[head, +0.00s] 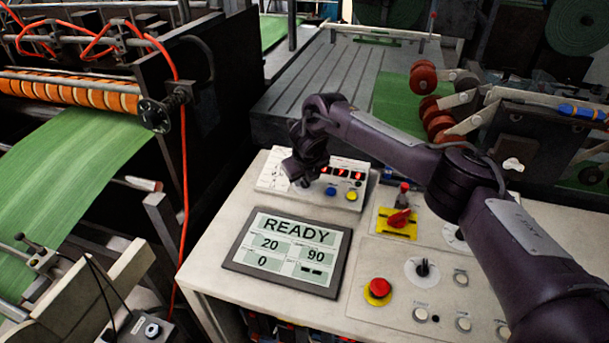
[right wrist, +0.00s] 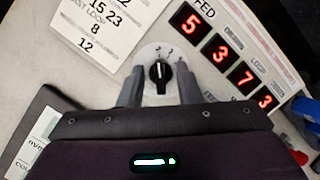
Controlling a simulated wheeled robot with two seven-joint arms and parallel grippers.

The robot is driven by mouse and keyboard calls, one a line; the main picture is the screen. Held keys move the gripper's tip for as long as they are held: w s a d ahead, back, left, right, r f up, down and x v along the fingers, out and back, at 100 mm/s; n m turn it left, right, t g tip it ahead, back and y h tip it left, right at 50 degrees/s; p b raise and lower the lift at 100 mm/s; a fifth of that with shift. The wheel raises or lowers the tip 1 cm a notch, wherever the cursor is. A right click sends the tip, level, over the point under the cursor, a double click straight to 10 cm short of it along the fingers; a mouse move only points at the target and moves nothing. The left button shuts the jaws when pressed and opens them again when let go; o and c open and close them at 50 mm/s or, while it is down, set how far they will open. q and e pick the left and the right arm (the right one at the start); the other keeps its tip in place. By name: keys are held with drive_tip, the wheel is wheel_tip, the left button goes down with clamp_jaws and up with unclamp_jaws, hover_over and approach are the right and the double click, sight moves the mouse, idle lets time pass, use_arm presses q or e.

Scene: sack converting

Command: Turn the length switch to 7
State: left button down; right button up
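A black rotary knob (right wrist: 159,76) sits on a round white dial plate (right wrist: 147,54) in the right wrist view. Its white pointer mark faces up in the picture, toward small dial marks that I cannot read clearly. My right gripper (right wrist: 159,88) is open, with one finger on each side of the knob and a visible gap on both sides. In the head view my right gripper (head: 302,182) is over the raised panel (head: 268,184) and hides the knob. No label naming the length switch is readable. My left gripper is not in view.
A red digit display (right wrist: 228,55) is right of the knob. A printed card (right wrist: 98,22) lies to its left. The READY screen (head: 290,250), red emergency button (head: 379,287) and red-and-yellow switch (head: 398,220) are on the console. Green web (head: 75,160) runs at left.

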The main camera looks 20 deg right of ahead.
drive_tip(key=c, duration=0.6)
drive_tip(key=shift+c, duration=0.2)
drive_tip(key=shift+m, duration=0.3)
drive_tip(key=m+h+p, duration=0.1)
drive_tip(key=m, duration=0.3)
drive_tip(key=shift+r+m, duration=0.1)
drive_tip(key=shift+m, duration=0.2)
drive_tip(key=m+h+p, duration=0.1)
drive_tip(key=m+p, duration=0.1)
drive_tip(key=m, duration=0.2)
drive_tip(key=shift+m+g, duration=0.3)
drive_tip(key=m+p, duration=0.1)
drive_tip(key=m, duration=0.3)
drive_tip(key=shift+m+g+h, duration=0.3)
drive_tip(key=shift+h, duration=0.1)
drive_tip(key=shift+m+g, duration=0.5)
drive_tip(key=shift+m, duration=1.4)
